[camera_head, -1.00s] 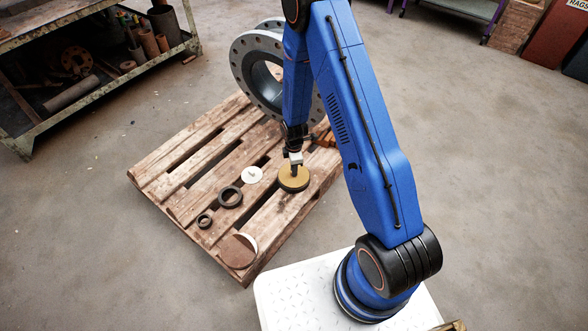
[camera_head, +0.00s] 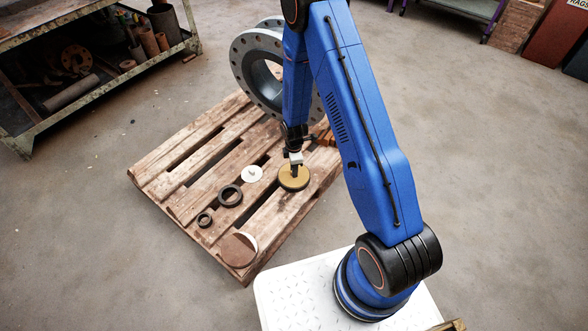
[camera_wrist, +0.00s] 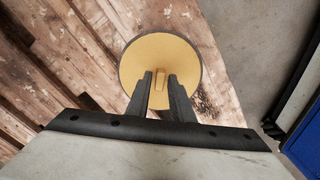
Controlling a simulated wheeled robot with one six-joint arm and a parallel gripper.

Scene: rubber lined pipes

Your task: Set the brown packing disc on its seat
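A mustard-brown disc (camera_head: 293,178) with a small upright tab lies near the right side of the wooden pallet. It also shows in the wrist view (camera_wrist: 180,50). My gripper (camera_wrist: 161,76) is right above this disc, pointing down. Its two fingers stand on either side of the tab (camera_wrist: 160,88), with a narrow gap seeming to show, so it looks open. A flat reddish-brown round (camera_head: 237,251) with a pale crescent along its edge lies at the pallet's near corner. I cannot tell whether that is a seat.
The pallet (camera_head: 172,156) also carries a white disc with a tab (camera_head: 252,175), a larger black ring (camera_head: 230,196) and a smaller black ring (camera_head: 204,220). A big flanged pipe (camera_head: 248,75) stands at its far end. A metal shelf (camera_head: 100,85) stands at upper left.

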